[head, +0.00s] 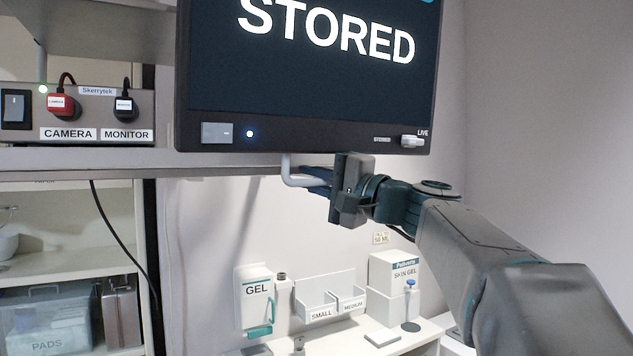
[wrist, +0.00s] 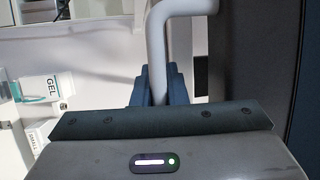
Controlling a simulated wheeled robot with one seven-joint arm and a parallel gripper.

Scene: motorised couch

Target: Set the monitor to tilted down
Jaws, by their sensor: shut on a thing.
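The monitor (head: 310,90) hangs in the upper middle of the head view, its top cut off by the frame. Its dark screen reads "STORED". I cannot tell its exact tilt. A pale bent handle (head: 287,172) comes down below its bottom edge; it also shows in the wrist view (wrist: 156,50). My gripper (head: 316,178) is just below the monitor, reaching in from the right. In the wrist view its blue fingers (wrist: 158,88) are shut around the upright part of the handle.
A panel (head: 75,112) with CAMERA and MONITOR plugs stands at the left. Below are a gel dispenser (head: 255,298), a small/medium holder (head: 330,296) and a skin gel box (head: 394,272) on a white counter. A black cable (head: 118,231) hangs at left. The wall at right is bare.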

